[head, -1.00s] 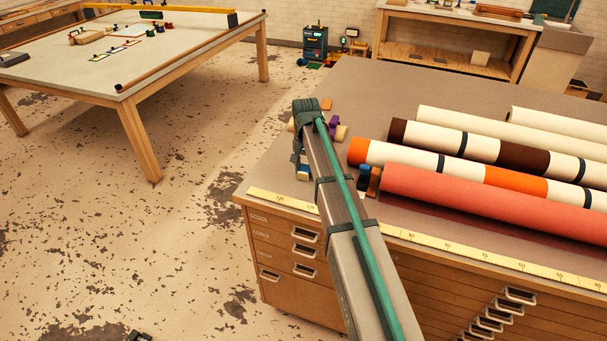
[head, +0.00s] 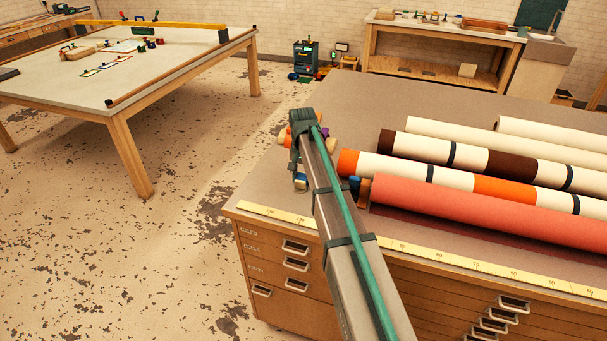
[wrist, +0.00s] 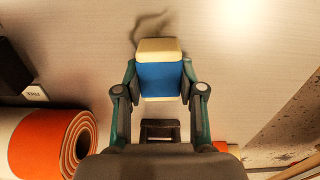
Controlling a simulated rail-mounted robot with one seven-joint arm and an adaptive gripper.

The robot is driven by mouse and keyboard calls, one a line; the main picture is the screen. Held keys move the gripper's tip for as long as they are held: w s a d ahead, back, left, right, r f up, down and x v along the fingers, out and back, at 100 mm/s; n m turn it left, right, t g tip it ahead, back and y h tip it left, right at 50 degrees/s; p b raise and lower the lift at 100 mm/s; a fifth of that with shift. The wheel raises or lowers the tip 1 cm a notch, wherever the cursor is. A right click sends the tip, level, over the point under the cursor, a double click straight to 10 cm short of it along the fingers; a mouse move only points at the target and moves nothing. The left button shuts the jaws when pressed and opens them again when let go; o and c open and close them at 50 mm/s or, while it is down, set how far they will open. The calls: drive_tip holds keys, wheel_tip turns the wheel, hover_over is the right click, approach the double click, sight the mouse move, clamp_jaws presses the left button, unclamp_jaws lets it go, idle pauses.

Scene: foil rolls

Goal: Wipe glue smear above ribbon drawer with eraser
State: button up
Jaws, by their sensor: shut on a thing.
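An eraser (wrist: 160,80), cream with a blue band, sits between the fingers of my gripper (wrist: 159,92) in the wrist view. My gripper is shut on it. A dark, wavy glue smear (wrist: 150,24) lies on the grey-brown tabletop just beyond the eraser's far end. I cannot tell whether the eraser touches the surface. In the head view my gripper (head: 298,168) points down over the cabinet top's left part, with the eraser (head: 301,183) low between its fingers. Small drawers (head: 294,265) are below; their labels are too small to read. The smear is not visible there.
Several rolls (head: 480,205) lie to the right of my gripper; one orange-ended roll (wrist: 62,142) is close at left in the wrist view. A yellow measuring strip (head: 280,214) runs along the front edge. Small coloured items (head: 331,141) are near my gripper.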

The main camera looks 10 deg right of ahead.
sight(294, 199)
drive_tip(key=shift+s+a, duration=0.3)
drive_tip(key=shift+s, duration=0.6)
drive_tip(key=shift+s+a+p, duration=0.25)
drive_tip(key=shift+s+a, duration=0.35)
drive_tip(key=shift+s, duration=0.35)
drive_tip(key=shift+s+a+p, duration=0.2)
drive_tip(key=shift+s+a, duration=0.35)
drive_tip(key=shift+s, duration=0.4)
drive_tip(key=shift+s+a+p, duration=0.25)
drive_tip(key=shift+s+a, duration=0.35)
drive_tip(key=shift+s, duration=0.35)
drive_tip(key=shift+w, duration=0.3)
drive_tip(key=shift+w+d+p, duration=0.2)
drive_tip(key=shift+w+d, duration=0.75)
drive_tip(key=shift+w, duration=0.55)
drive_tip(key=shift+w+d+p, duration=0.2)
drive_tip(key=shift+w+d, duration=0.7)
drive_tip(key=shift+w, duration=0.65)
drive_tip(key=shift+w+d+p, duration=0.2)
drive_tip(key=shift+w+d, duration=0.75)
drive_tip(key=shift+w, duration=0.55)
drive_tip(key=r, duration=0.1)
drive_tip(key=r+p, duration=0.1)
drive_tip(key=r, duration=0.1)
drive_tip(key=shift+s+a+r+p, duration=0.1)
drive_tip(key=shift+s+r+p, duration=0.1)
drive_tip(key=shift+r+p, duration=1.3)
drive_tip(key=shift+r, duration=1.05)
